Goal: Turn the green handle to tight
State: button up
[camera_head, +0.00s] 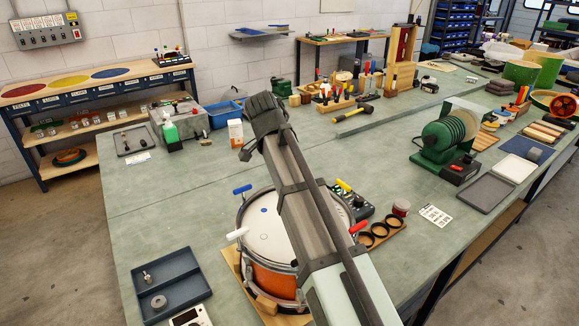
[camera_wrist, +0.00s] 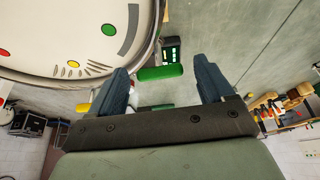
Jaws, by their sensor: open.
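The drum (camera_head: 262,228) has an orange shell, a pale head and a metal rim, and sits on a wooden base on the bench. Its pale head also fills the upper left of the wrist view (camera_wrist: 70,35). The green handle (camera_wrist: 160,73) shows in the wrist view, between my open fingers and close to the drum's rim; I cannot tell if they touch it. In the head view my arm hides it. My gripper (camera_wrist: 163,72) is open with nothing clamped. A blue handle (camera_head: 242,189), white handle (camera_head: 237,234), red handle (camera_head: 358,227) and yellow handle (camera_head: 344,186) stand around the rim.
A dark tray (camera_head: 180,306) with small metal parts lies left of the drum. A green coil machine (camera_head: 447,137) stands farther back.

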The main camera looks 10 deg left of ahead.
jog(key=v, duration=1.4)
jog(key=shift+f, duration=0.15)
